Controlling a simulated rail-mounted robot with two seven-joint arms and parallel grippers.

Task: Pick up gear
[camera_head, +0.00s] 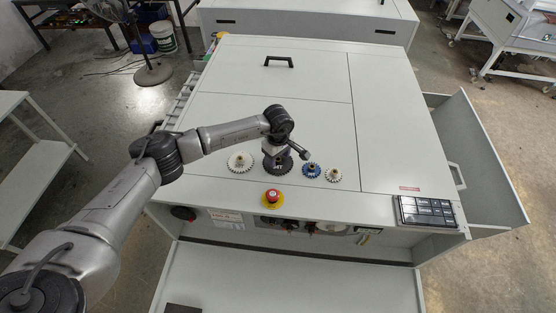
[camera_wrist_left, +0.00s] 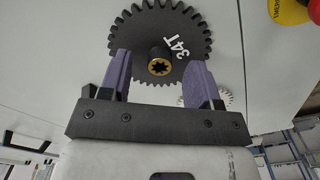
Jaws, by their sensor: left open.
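Four kinds of toothed gear are not all alike: a dark grey gear (camera_head: 279,168) lies flat on the white machine top, marked "34T" in the left wrist view (camera_wrist_left: 140,38). Its raised hub with a brass-coloured splined bore (camera_wrist_left: 160,67) shows there. My left gripper (camera_head: 277,152) is above this gear, pointing down. In the left wrist view the two purple fingers (camera_wrist_left: 155,65) are apart, one on each side of the hub. I cannot tell whether they touch it. A white gear (camera_head: 239,161) lies to the left, a blue gear (camera_head: 312,170) and a small cream gear (camera_head: 334,174) to the right.
A red emergency stop (camera_head: 272,196) on a yellow base is just in front of the gears. A dark keypad panel (camera_head: 426,211) is at the front right. A black handle (camera_head: 279,62) stands farther back. The machine top (camera_head: 230,80) behind the gears is mostly clear.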

